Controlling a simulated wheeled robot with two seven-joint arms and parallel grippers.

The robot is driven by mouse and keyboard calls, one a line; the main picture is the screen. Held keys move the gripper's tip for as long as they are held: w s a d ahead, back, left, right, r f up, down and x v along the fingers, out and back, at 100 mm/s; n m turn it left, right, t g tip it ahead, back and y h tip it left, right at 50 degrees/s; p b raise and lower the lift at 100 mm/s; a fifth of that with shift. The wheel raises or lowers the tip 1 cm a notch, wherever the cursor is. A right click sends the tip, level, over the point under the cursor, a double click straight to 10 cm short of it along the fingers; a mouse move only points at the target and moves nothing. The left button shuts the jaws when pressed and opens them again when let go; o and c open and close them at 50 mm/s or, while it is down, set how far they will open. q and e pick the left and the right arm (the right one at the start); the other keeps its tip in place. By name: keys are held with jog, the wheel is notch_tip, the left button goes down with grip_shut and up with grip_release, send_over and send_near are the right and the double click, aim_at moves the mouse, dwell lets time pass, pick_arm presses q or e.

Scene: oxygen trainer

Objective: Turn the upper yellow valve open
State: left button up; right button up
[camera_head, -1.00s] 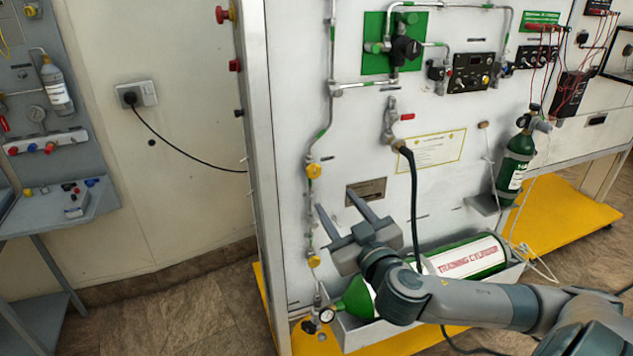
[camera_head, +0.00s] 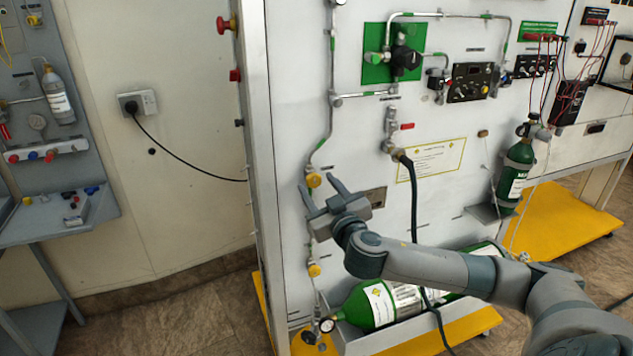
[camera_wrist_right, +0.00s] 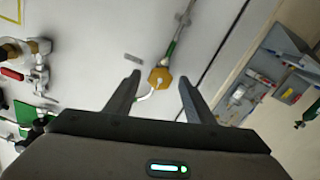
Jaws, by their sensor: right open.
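The upper yellow valve (camera_head: 313,180) sits on the thin vertical pipe near the left edge of the white panel. My right gripper (camera_head: 317,184) is open, its fingers pointing up and left toward this valve. In the right wrist view the yellow valve (camera_wrist_right: 160,77) shows ahead, between the two spread fingertips (camera_wrist_right: 158,80). The fingers do not appear to touch it; the exact gap is hard to judge. The lower yellow valve (camera_head: 314,270) is on the same pipe, below the gripper. My left gripper is not in view.
A green training cylinder (camera_head: 362,307) lies in a tray at the panel's foot. A dark hose (camera_head: 413,200) hangs right of my gripper. A green upright cylinder (camera_head: 516,170) stands on a small shelf at right. A pale wall (camera_head: 190,100) lies left of the panel.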

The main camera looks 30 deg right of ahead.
jog(key=shift+x, duration=0.8)
jog(key=c, duration=1.1)
jog(key=shift+o, duration=0.2)
